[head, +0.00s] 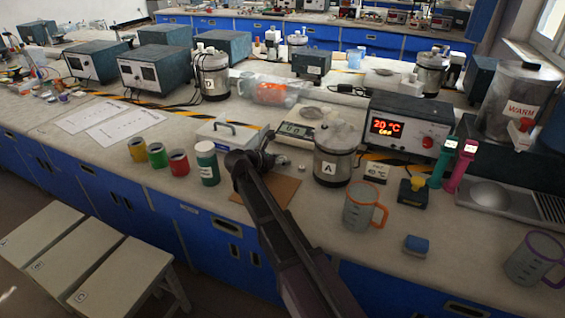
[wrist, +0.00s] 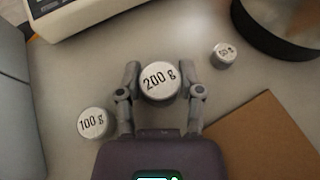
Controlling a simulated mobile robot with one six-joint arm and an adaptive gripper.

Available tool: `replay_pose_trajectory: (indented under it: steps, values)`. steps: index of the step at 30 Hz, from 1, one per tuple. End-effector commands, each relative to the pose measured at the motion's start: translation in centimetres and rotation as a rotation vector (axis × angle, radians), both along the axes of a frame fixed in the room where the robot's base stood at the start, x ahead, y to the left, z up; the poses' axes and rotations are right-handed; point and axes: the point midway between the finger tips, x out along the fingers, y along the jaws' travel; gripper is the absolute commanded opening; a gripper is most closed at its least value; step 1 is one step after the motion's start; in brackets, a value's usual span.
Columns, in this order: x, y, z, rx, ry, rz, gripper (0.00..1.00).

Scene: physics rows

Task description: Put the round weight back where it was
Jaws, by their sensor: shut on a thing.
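In the wrist view, my gripper (wrist: 159,92) is shut on a round metal weight (wrist: 158,78) marked 200 g, with one finger on each side. I cannot tell whether the weight touches the bench. A 100 g weight (wrist: 92,122) stands to the left, apart from the fingers. A smaller weight (wrist: 223,54), seemingly marked 50 g, stands to the upper right. In the head view, my gripper (head: 264,160) is low over the bench between the grey lidded box and pot A; the held weight is hidden there by my arm. The small weight (head: 302,168) shows right of it.
A digital scale (head: 294,131) stands behind my gripper, pot A (head: 334,160) to the right, and the grey box (head: 226,131) and a green jar (head: 207,165) to the left. A brown board (head: 283,188) lies in front. An orange-handled jug (head: 360,207) stands farther right.

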Motion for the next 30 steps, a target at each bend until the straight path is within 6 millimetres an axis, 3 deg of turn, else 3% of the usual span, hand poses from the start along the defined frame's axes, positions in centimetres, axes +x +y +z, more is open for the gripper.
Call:
replay_pose_trajectory:
  steps: [11,12,15,30]
  values:
    - [0.00,0.02,-0.31,-0.001,-0.001,0.000,0.00]
    - [-0.01,0.02,-0.26,0.000,0.000,0.000,0.54]
    - [-0.01,0.03,-0.20,0.000,0.000,0.000,0.83]
    - [-0.01,0.02,-0.06,0.000,0.000,0.000,0.83]
